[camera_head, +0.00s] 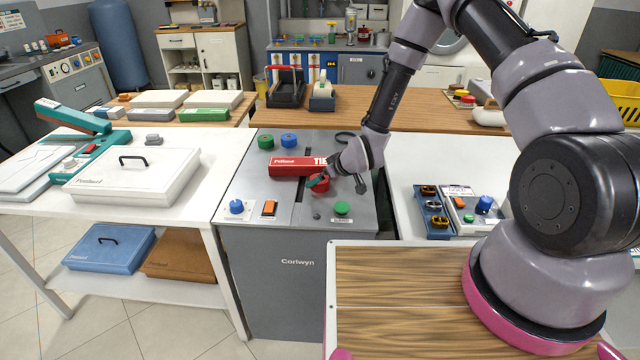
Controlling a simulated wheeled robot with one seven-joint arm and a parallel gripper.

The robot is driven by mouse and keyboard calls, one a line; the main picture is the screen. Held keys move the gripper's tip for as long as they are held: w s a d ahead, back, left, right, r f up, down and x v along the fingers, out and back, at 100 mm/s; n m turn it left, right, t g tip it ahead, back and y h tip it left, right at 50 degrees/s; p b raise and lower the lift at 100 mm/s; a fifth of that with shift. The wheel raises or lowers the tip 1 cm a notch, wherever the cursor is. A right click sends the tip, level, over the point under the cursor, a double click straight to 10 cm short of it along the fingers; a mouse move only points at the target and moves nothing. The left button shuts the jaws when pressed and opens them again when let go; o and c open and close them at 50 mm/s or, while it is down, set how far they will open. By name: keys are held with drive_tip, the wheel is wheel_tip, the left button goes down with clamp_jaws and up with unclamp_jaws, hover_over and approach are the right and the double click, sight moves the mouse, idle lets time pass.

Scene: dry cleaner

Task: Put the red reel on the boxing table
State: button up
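The red reel (321,186) is on the grey Corlwyn machine's top (255,184), just in front of a red box-shaped part lettered "TIE". My gripper (340,183) is low over the machine, right at the red reel, partly covering it. The fingers are small and partly hidden, so I cannot tell whether they are open or shut on the reel. A green reel (266,142) and a blue reel (289,140) stand at the back of the machine top. The white table (205,172) on the left, with a flat white box (135,178) on it, looks like the boxing table.
A teal stapler-like tool (85,150) lies at the white table's left. A blue box (108,247) and a brown box (180,254) are on its lower shelf. A wooden counter (410,108) runs behind. A blue tray (430,208) is right of the machine.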

drive_tip(key=shift+x, duration=0.8)
drive_tip(key=c, duration=1.4)
